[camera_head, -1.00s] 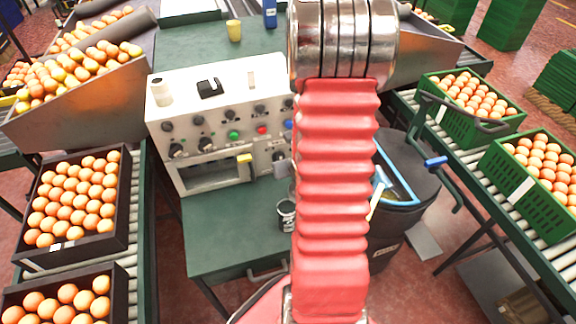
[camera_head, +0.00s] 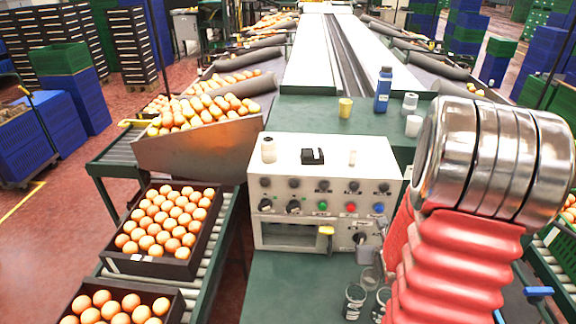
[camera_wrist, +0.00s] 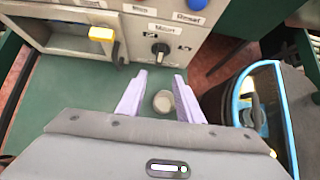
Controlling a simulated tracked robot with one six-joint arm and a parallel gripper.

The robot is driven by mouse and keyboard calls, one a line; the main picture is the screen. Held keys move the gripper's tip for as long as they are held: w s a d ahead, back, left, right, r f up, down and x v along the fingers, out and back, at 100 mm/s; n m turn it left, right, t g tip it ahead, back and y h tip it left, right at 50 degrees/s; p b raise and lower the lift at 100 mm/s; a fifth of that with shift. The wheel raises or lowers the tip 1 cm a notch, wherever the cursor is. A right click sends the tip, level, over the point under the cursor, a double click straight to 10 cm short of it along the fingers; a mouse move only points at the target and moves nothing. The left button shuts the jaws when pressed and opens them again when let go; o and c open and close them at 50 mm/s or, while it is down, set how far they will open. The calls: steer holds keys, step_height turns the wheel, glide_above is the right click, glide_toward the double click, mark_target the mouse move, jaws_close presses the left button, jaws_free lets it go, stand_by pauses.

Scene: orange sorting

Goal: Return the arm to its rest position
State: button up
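My arm, a red ribbed sleeve with shiny metal rings, rises at the right of the head view; its gripper is out of sight there. In the wrist view my gripper (camera_wrist: 158,97) shows two lilac fingers spread apart. A small grey round object (camera_wrist: 163,101) appears between them, with gaps on both sides. It seems to stand on the green table (camera_wrist: 75,85) below. The grey control panel (camera_head: 290,205) lies just beyond the fingers, with its black knob (camera_wrist: 160,49) and yellow handle (camera_wrist: 102,35) close ahead.
Glass jars (camera_head: 355,302) stand on the table beside my arm. A blue bottle (camera_head: 383,90), yellow cup (camera_head: 345,107) and white cups (camera_head: 413,126) stand behind the panel. A blue-rimmed bin (camera_wrist: 284,110) is right of my gripper.

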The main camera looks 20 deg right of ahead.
steer(key=w+a+r+n+y, duration=0.1)
steer(key=a+r+n+y, duration=0.35)
steer(key=a+n, duration=0.65)
steer(key=w+a+r+n+y, duration=0.1)
steer(key=a+r+n+y, duration=0.35)
steer(key=a+n, duration=0.65)
steer(key=s+a+r+n+g+h, duration=0.2)
steer(key=s+a+r+n+g, duration=0.35)
steer(key=s+n, duration=0.6)
steer(key=s+a+r+n+t+h, duration=0.1)
steer(key=a+r+n+t+h, duration=0.1)
steer(key=r+n, duration=0.6)
steer(key=shift+a+r+t+h, duration=0.3)
steer(key=shift+a+r+t, duration=0.35)
steer(key=shift+a+r, duration=0.2)
